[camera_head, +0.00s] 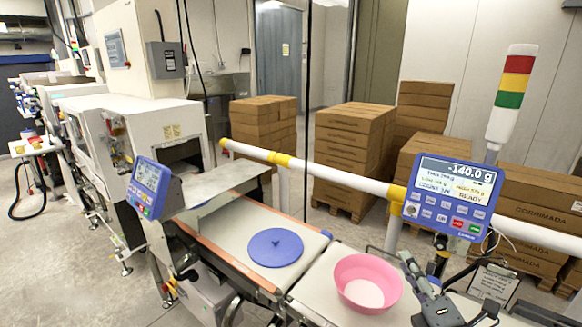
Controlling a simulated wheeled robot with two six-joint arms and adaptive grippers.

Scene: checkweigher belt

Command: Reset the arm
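My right gripper (448,286) is at the bottom right, just right of the pink bowl (364,294). Its dark fingers look spread apart, with nothing seen between them. The bowl stands upright on the near light-grey weighing belt (318,282) and looks empty. I cannot tell whether a finger touches the bowl's rim. My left gripper is not in view.
A blue round lid (275,247) lies flat on the infeed belt (226,228). A blue display (452,195) reading -140.0 g and a signal tower (511,95) stand behind my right gripper. A white and yellow rail (330,182) runs behind the belts. Stacked cartons (350,155) are beyond.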

